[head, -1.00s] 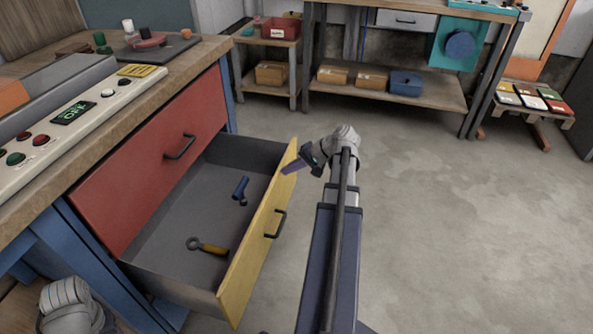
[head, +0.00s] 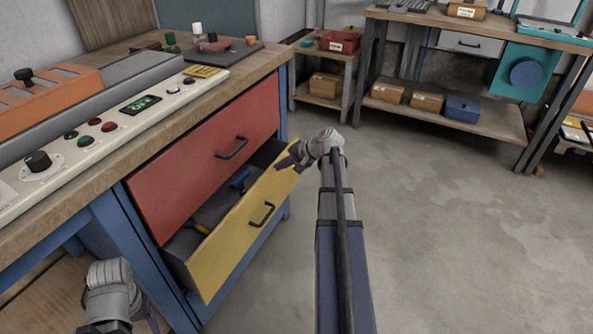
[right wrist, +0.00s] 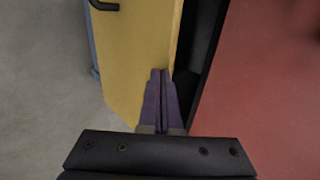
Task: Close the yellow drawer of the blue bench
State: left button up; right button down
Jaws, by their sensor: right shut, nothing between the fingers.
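The yellow drawer (head: 232,238) of the blue bench (head: 133,240) is partly open, below a red drawer (head: 205,165) that is shut. Its black handle (head: 262,214) faces the open floor. A blue tool (head: 240,180) and a yellow-handled tool (head: 201,228) lie inside, partly hidden by the front panel. My right gripper (head: 284,162) is at the far upper corner of the yellow panel. In the right wrist view its purple fingers (right wrist: 160,76) are together and empty, at the panel's edge; I cannot tell if they touch. My left gripper is out of view.
A control panel (head: 120,125) and an orange block (head: 50,92) stand on the bench top. A second bench (head: 470,120) with boxes on its shelf stands at the back. The grey floor (head: 450,240) to the right is clear.

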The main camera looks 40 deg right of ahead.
jog(key=w+a, duration=0.3)
jog(key=w, duration=0.4)
jog(key=shift+w, duration=0.4)
jog(key=shift+w+a+r, duration=0.1)
jog(key=shift+a, duration=0.05)
